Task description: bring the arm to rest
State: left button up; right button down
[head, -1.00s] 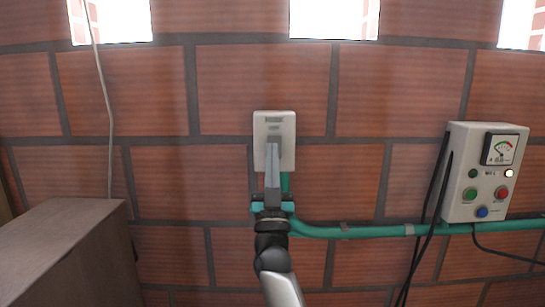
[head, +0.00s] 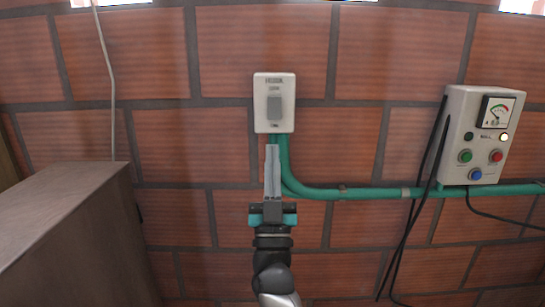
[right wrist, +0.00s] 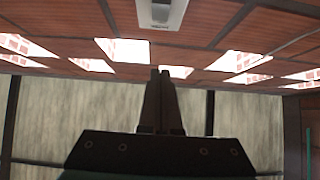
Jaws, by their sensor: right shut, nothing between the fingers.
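My right gripper (head: 272,172) is in the middle of the head view, pointing up, with its fingers together and nothing between them. Its tips are just below the white wall switch (head: 274,103), clear of the switch in the picture. The switch has a grey rocker and is fixed to the brick wall. In the right wrist view my shut fingers (right wrist: 158,88) point up, and the switch (right wrist: 162,12) shows at the top edge, apart from them. My left gripper is not in view.
A grey control box (head: 479,135) with a dial and coloured buttons hangs on the wall at right. A green conduit (head: 370,193) runs from the switch to it, and black cables hang there. A brown wooden box (head: 70,232) stands at lower left.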

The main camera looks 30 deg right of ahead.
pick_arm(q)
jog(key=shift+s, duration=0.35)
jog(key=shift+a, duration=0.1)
